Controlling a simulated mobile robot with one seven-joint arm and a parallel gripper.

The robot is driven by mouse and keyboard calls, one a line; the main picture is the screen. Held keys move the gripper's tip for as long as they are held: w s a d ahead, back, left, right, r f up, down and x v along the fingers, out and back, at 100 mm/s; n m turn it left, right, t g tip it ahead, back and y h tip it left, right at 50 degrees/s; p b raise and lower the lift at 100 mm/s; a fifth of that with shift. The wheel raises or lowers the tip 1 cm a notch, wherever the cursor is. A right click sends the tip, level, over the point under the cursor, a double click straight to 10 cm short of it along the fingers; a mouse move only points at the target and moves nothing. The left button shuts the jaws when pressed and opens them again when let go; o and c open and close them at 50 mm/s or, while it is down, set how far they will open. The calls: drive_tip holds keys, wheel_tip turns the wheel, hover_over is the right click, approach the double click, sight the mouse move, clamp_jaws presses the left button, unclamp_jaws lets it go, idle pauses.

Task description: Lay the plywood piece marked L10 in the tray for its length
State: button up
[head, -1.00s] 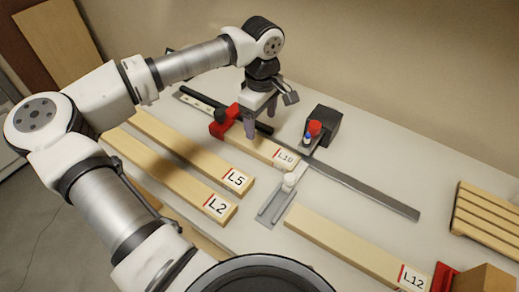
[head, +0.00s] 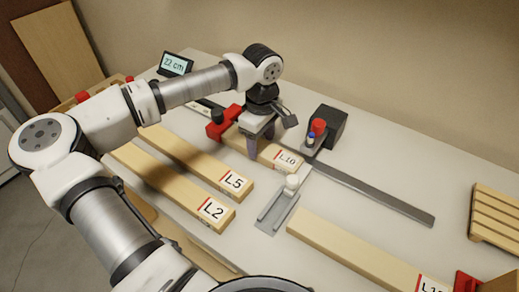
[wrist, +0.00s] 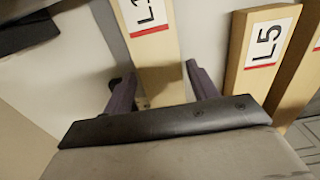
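The plywood piece marked L10 (head: 287,160) lies on the bench along the measuring rail, its label end facing right. It also shows in the wrist view (wrist: 157,60). My gripper (head: 262,143) is down over the piece. In the wrist view my gripper (wrist: 161,75) has one finger on each side of the piece, apart enough to look open, with the piece between them. A display (head: 176,64) at the back left reads 22 cm. A slatted wooden tray or rack (head: 496,222) stands at the right edge; I cannot read any length on it.
Pieces L5 (head: 205,163) and L2 (head: 170,185) lie in front of the rail. A longer labelled piece (head: 350,252) lies at the front right. A red clamp (head: 222,122), a black block (head: 324,124) and a grey bracket (head: 274,218) stand near L10.

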drive_tip(key=c, duration=0.7)
drive_tip(key=shift+s+a+r, duration=0.1)
drive_tip(key=shift+s+a, duration=0.25)
drive_tip(key=shift+s, duration=0.15)
drive_tip(key=shift+r, duration=0.1)
wheel_tip(320, 180, up, 10)
drive_tip(key=p, duration=0.4)
drive_tip(key=shift+f, duration=0.2)
